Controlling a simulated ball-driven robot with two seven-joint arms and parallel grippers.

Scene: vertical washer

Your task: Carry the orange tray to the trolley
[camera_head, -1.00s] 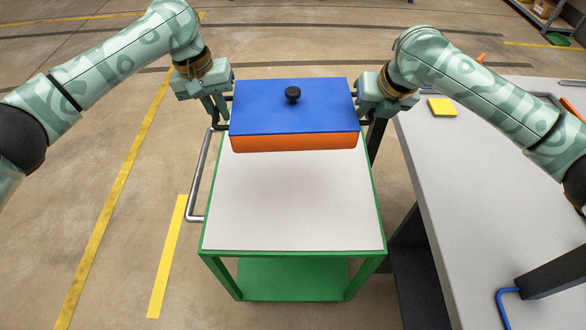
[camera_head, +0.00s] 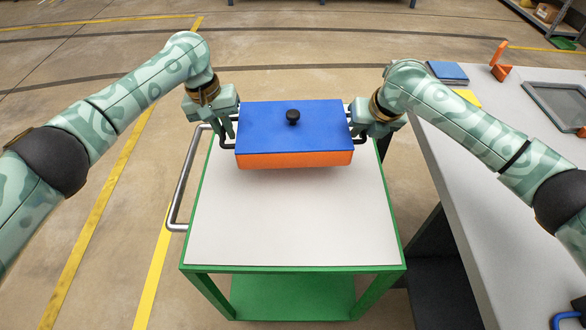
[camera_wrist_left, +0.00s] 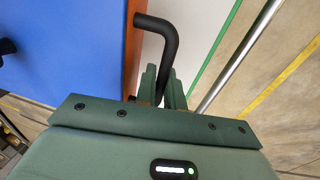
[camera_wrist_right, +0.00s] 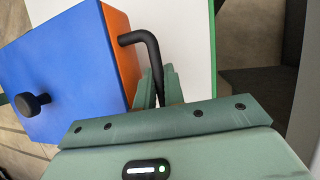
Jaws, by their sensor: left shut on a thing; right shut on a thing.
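The orange tray (camera_head: 300,161) carries a blue lid (camera_head: 290,128) with a black knob (camera_head: 293,116). It is level, over the far part of the trolley's white top (camera_head: 290,222); I cannot tell whether it touches the top. The trolley has a green frame (camera_head: 290,268). My left gripper (camera_head: 232,137) is shut on the tray's left black handle (camera_wrist_left: 168,45). My right gripper (camera_head: 362,133) is shut on the tray's right black handle (camera_wrist_right: 150,50). The trolley top also shows beneath the tray in the right wrist view (camera_wrist_right: 190,40).
The trolley's grey push bar (camera_head: 185,180) stands along its left side. A grey table (camera_head: 480,170) stands to the right, with a blue item (camera_head: 447,71), a yellow item (camera_head: 467,96), orange pieces (camera_head: 500,68) and a dark frame (camera_head: 560,105). The trolley's near top is bare.

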